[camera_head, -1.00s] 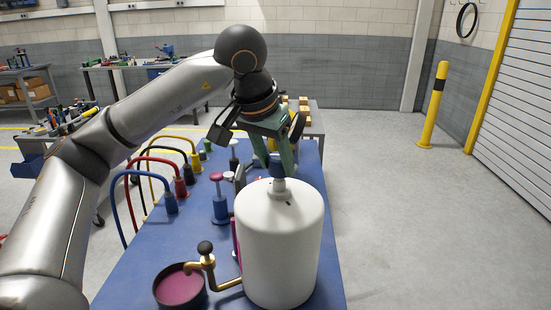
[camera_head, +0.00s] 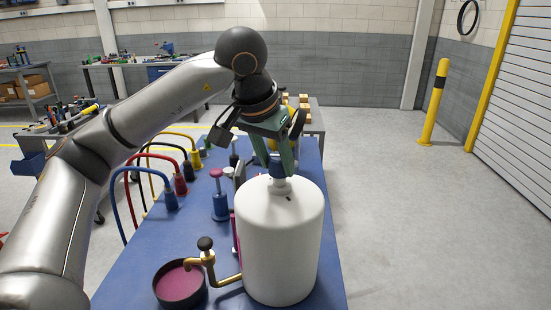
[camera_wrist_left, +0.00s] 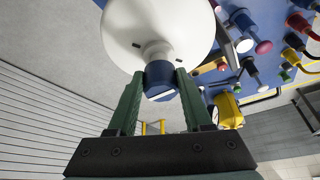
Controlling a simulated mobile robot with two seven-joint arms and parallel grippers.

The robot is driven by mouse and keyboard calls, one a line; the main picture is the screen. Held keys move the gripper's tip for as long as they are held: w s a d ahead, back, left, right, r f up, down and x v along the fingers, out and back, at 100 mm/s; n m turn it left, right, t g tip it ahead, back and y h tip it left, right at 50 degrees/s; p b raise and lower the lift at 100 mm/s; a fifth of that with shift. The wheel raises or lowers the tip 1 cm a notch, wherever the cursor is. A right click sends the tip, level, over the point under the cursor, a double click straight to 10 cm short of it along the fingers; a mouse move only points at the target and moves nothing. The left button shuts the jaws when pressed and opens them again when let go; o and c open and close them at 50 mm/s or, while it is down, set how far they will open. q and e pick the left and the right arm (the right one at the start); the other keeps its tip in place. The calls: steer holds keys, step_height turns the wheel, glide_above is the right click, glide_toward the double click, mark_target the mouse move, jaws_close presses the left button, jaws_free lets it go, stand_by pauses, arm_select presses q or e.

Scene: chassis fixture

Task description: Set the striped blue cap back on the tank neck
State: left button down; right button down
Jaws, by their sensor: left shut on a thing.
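The white tank (camera_head: 279,245) stands upright at the front right of the blue table (camera_head: 130,275), its neck (camera_head: 280,185) pointing up. The blue cap (camera_head: 277,168) is at the top of the neck, between the fingers of my left gripper (camera_head: 280,165). In the left wrist view, the cap (camera_wrist_left: 160,80) with a pale stripe sits in line with the tank neck (camera_wrist_left: 157,50), and the green fingers of my left gripper (camera_wrist_left: 160,90) close on it from both sides. I cannot tell whether the cap is fully seated. My right gripper is not in view.
A brass tap (camera_head: 222,275) comes off the tank's left side, above a dark bowl of magenta liquid (camera_head: 180,287). A blue plunger-like post (camera_head: 219,203) and several coloured hoses with plugs (camera_head: 171,200) stand on the left. Floor to the right is clear.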

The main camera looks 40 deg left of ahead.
arm_select(q)
steer(key=shift+f+b, duration=0.35)
steer(key=shift+f, duration=0.3)
steer(key=shift+f+b, duration=0.4)
steer(key=shift+f, duration=0.2)
steer(key=shift+c, duration=1.2)
jaws_free()
steer(key=shift+r, duration=0.1)
step_height(320, 180, up, 6)
steer(key=p, duration=0.5)
steer(key=shift+r+p, duration=0.1)
steer(key=shift+p, duration=0.25)
steer(key=shift+s, duration=0.1)
